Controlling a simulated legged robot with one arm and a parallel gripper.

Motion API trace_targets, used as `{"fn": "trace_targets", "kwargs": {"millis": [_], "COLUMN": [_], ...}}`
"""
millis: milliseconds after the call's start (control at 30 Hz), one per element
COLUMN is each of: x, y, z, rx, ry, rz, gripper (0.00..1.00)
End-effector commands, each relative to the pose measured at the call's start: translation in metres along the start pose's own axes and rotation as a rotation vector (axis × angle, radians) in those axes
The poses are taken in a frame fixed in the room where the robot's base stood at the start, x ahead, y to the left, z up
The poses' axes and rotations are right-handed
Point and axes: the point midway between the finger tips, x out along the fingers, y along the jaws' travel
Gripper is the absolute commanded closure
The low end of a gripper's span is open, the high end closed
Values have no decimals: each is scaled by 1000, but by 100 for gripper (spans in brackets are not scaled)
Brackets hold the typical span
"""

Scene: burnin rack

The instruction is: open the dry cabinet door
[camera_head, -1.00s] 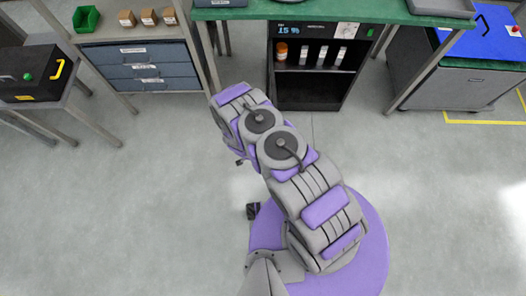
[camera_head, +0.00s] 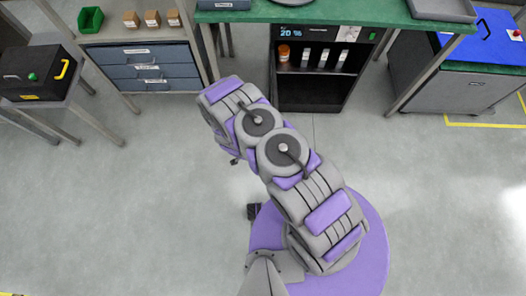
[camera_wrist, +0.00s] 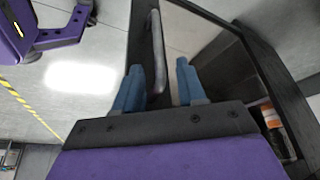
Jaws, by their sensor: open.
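The dry cabinet (camera_head: 312,93) stands under the green bench, with a lit display reading about 20 % and bottles on its upper shelf. In the wrist view, its dark-framed glass door (camera_wrist: 195,35) carries a long grey bar handle (camera_wrist: 156,45). My gripper (camera_wrist: 158,88) is open, with one blue finger on each side of the handle's near end; I cannot tell whether either touches it. The door seems to stand out from the cabinet, but how far is unclear.
A green-topped bench (camera_head: 400,16) spans above the cabinet. A drawer unit (camera_head: 150,68) stands to the left, with a black case (camera_head: 35,72) beyond it. A grey cabinet with a blue top (camera_head: 450,88) is at right. The floor (camera_head: 120,210) in front is clear.

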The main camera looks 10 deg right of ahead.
Motion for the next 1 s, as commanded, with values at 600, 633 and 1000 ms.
{"fn": "trace_targets", "kwargs": {"millis": [600, 633, 1000], "x": [-104, -105, -109], "y": [-2, -2, -2], "z": [1, 1, 1], "rx": [-1, -1, 0], "ry": [1, 1, 1], "rz": [0, 0, 0], "gripper": [60, 60, 60]}}
